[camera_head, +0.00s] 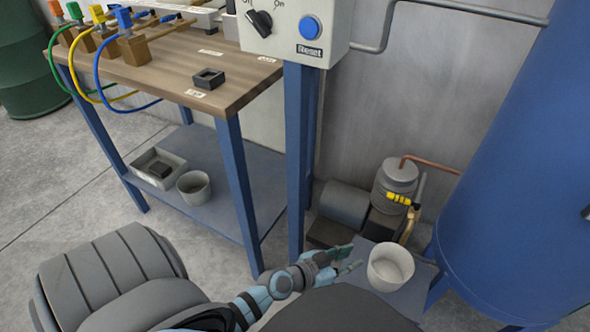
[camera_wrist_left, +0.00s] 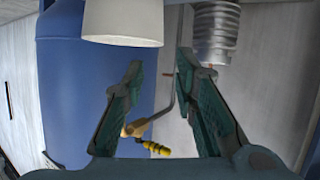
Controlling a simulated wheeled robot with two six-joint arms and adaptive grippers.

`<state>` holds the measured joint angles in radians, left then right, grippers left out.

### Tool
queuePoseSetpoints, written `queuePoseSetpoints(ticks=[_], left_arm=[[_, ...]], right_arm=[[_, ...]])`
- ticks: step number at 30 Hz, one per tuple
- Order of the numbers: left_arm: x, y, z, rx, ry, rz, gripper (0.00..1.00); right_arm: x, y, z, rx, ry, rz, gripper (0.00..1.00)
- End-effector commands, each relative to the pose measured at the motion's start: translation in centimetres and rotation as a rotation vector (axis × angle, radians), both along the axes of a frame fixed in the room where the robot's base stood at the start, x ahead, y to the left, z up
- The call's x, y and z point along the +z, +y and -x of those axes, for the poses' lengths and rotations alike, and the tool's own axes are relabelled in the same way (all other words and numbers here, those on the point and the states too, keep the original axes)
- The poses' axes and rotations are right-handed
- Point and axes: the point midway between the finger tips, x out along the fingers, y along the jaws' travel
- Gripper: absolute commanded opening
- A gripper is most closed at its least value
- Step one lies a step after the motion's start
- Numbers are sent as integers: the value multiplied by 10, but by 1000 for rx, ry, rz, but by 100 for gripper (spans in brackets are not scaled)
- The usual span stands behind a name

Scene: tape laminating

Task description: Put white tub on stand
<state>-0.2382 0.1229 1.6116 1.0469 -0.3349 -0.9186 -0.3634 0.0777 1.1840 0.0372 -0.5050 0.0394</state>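A white tub (camera_head: 390,266), upright with its open top showing, appears to rest on a small blue-grey stand (camera_head: 402,297) at the lower right of the head view. The same tub seems to show at the top of the left wrist view (camera_wrist_left: 123,24). My left gripper (camera_head: 350,259) is just left of the tub, fingers parted and pointing towards it. In the left wrist view its fingers (camera_wrist_left: 159,68) are spread with nothing held between them. A second white tub (camera_head: 194,187) stands on the lower shelf of the bench. My right gripper is out of view.
The wooden-topped bench (camera_head: 240,85) has a blue lower shelf (camera_head: 232,207) with a white tray (camera_head: 158,168). A pump (camera_head: 385,200) stands behind the stand. A large blue tank (camera_head: 525,170) is close on the right. A control box (camera_head: 295,28) hangs above on blue posts.

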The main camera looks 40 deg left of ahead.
Motion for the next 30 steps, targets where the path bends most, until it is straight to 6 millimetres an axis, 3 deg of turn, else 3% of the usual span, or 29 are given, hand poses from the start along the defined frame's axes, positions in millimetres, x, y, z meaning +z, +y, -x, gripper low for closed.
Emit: queuePoseSetpoints(ticks=[2,5,8,9,12,14,16,30], left_arm=[[-9,0,4,2,26,-1,26],[-61,6,35,24,184,-22,26],[-139,21,101,83,451,-67,26],[-165,29,132,116,554,-92,26],[-210,48,199,197,753,-159,26],[-223,56,224,230,818,-188,26],[-229,61,236,251,850,-206,26],[-228,62,236,253,850,-206,26]], right_arm=[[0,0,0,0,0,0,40],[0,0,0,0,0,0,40],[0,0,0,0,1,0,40],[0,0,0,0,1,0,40],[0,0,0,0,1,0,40],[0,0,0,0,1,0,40],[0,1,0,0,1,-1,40],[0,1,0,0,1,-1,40]])
